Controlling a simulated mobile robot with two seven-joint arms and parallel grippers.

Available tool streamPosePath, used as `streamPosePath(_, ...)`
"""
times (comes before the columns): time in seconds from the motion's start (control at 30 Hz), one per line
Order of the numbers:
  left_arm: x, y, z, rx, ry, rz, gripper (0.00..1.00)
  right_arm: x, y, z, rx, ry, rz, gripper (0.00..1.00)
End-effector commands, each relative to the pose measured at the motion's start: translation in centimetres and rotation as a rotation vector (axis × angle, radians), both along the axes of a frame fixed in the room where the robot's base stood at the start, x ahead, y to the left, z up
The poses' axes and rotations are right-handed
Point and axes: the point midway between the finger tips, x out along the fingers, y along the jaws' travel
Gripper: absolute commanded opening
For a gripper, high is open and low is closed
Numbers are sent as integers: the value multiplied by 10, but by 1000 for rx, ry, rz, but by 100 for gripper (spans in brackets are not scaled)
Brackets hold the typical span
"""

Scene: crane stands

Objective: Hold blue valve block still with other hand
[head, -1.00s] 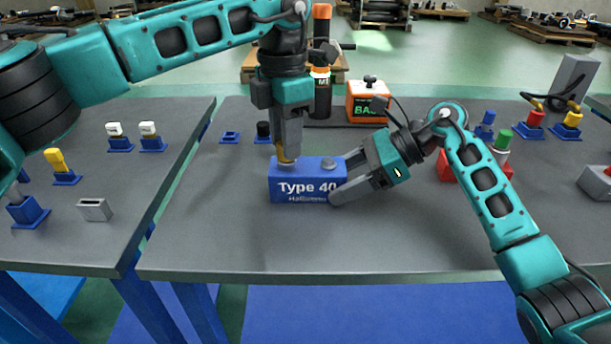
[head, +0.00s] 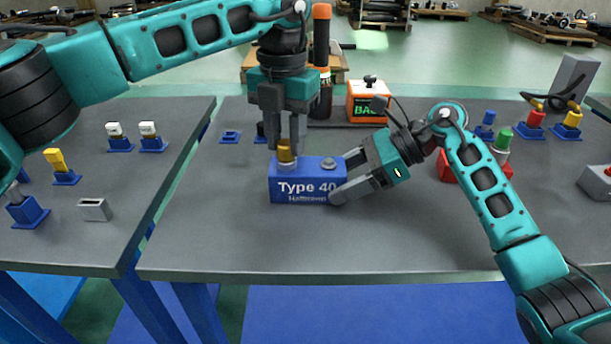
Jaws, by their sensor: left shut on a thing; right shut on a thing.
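The blue valve block (head: 297,192), marked "Type 40", sits upright on the grey table. My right gripper (head: 338,188) is shut on its right end, one finger showing at the front corner; the far finger is partly hidden. A brass fitting (head: 286,152) stands on the block's top left. My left gripper (head: 286,144) comes down from above, shut on the fitting. A round grey cap (head: 327,165) is on the block's top right.
An orange box (head: 367,103) and a dark cylinder with an orange top (head: 321,60) stand behind. Blue holders with coloured plugs (head: 535,118) are at the right, and a green-topped part (head: 502,138) is behind my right arm. The table (head: 330,245) is clear in front.

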Motion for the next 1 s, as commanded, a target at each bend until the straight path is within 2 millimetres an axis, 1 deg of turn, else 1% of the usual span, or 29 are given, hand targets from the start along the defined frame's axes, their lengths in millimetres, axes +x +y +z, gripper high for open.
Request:
streamPosePath(0.03, 0, 0, 3, -2, -3, 65, 0, 0, 0, -1, -3, 2, -1, 27)
streamPosePath(0.13, 0, 0, 3, -2, -3, 181, 0, 0, -1, -1, -3, 2, -1, 27)
streamPosePath(0.37, 0, 0, 5, -2, -2, 178, 0, 0, -1, -1, -3, 2, 0, 27)
streamPosePath(1.0, 0, 0, 36, -1, -3, 176, 0, 0, 0, -1, -2, 1, 0, 27)
